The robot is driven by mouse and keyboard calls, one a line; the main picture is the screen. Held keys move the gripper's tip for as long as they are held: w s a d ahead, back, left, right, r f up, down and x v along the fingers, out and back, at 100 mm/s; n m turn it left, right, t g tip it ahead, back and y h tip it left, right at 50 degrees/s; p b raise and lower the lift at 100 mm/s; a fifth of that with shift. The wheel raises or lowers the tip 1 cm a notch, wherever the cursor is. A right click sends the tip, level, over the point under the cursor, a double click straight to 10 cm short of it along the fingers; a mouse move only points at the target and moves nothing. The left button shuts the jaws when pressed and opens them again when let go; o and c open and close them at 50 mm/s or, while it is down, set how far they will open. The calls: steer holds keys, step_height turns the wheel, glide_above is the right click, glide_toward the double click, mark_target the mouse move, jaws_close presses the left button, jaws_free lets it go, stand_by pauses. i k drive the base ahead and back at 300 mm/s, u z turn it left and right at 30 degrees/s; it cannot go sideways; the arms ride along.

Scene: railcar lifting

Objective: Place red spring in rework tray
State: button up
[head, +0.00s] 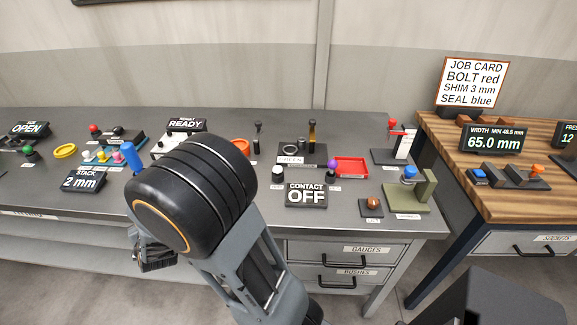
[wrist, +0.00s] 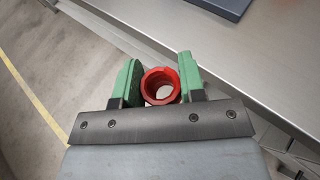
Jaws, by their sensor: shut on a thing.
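The red spring (wrist: 147,84) shows in the wrist view as a round, hollow red piece between the two green finger pads. My gripper (wrist: 158,76) is shut on it, off the front edge of the grey bench with floor beneath. In the head view my gripper (head: 154,256) is mostly behind my arm, and the spring is hidden there. A shallow red tray (head: 351,167) lies on the bench right of centre; its label is too small to read, so I cannot tell if it is the rework tray.
A wooden bench (head: 500,200) stands further right. My arm hides part of the bench.

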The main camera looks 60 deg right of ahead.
mark_target(349, 168)
steer(key=z, duration=0.3)
steer(key=k, duration=0.75)
steer(key=z, duration=0.95)
steer(key=k, duration=0.3)
steer(key=z, duration=0.35)
